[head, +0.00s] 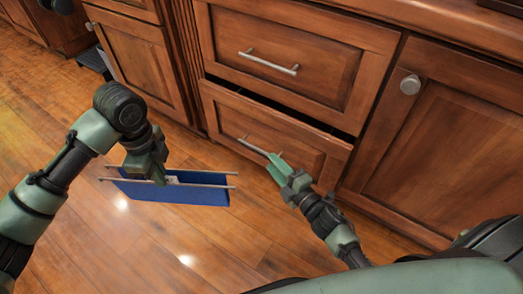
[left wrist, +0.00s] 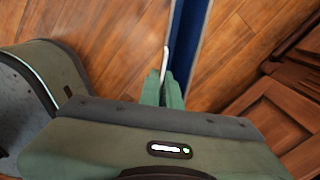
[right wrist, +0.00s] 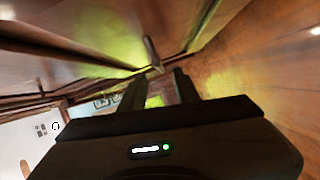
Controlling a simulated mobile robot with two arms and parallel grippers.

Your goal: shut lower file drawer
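The lower file drawer (head: 262,137) is wood with a silver bar handle (head: 252,147). It stands slightly out, with a dark gap along its top edge under the upper drawer. My right gripper (head: 275,163) is at the right end of this handle, in front of the drawer face. In the right wrist view the right gripper's fingers (right wrist: 160,80) are apart, with the handle (right wrist: 153,52) just past their tips; I cannot tell if they touch it. My left gripper (head: 150,178) is shut on a blue hanging file folder (head: 180,193), held away from the drawer; the folder also shows in the left wrist view (left wrist: 185,50).
The upper drawer (head: 290,55) looks closed. Cabinet doors stand on the left (head: 140,62) and right (head: 450,140), the right one with a round knob (head: 410,85). The wood floor (head: 130,250) in front is clear.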

